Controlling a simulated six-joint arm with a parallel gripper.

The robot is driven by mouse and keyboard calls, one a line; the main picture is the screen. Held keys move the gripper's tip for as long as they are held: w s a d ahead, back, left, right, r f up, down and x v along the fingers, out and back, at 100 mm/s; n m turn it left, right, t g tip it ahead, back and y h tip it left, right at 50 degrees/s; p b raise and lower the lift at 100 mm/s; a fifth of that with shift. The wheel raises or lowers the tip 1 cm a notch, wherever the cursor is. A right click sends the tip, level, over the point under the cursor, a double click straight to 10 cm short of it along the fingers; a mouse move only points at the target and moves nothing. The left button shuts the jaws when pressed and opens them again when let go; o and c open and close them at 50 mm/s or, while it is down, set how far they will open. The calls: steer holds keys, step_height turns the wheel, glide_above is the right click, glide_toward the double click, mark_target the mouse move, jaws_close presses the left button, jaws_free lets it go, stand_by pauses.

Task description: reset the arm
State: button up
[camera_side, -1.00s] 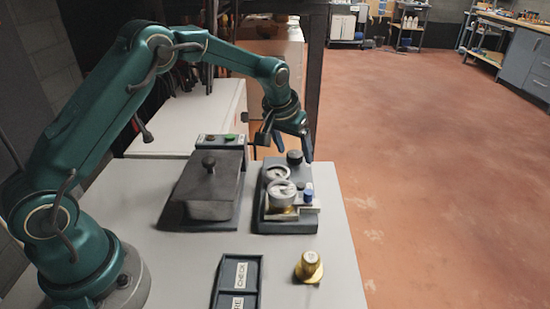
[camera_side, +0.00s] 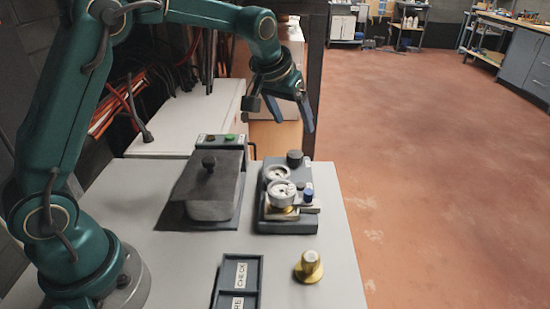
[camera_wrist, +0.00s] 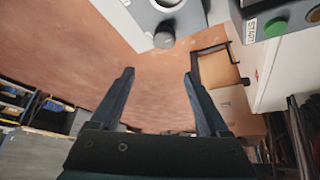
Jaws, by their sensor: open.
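My gripper (camera_side: 282,115) is in the air above the back of the table, higher than the fixture and apart from everything on it. Its two fingers are spread with nothing between them. In the wrist view the open fingers (camera_wrist: 158,95) point out over the red floor, and no object lies between them.
A dark fixture (camera_side: 287,226) with two round metal parts stands on the table (camera_side: 180,265). Left of it is a lidded grey box (camera_side: 212,205), with a button panel (camera_side: 221,140) behind. A brass piece (camera_side: 309,267) and a labelled tray (camera_side: 238,283) are in front.

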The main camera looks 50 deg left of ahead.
steer(key=s+d+r+t, duration=0.2)
steer(key=s+r, duration=0.7)
steer(key=s, duration=0.4)
steer(key=s+f+m+g, duration=0.1)
steer(key=s+f, duration=0.2)
steer(key=s, duration=0.3)
steer(key=s+d+f+m+g+h, duration=0.1)
steer(key=s+f, duration=0.3)
steer(key=s, duration=0.3)
steer(key=shift+s+d, duration=0.25)
steer(key=shift+s, duration=0.05)
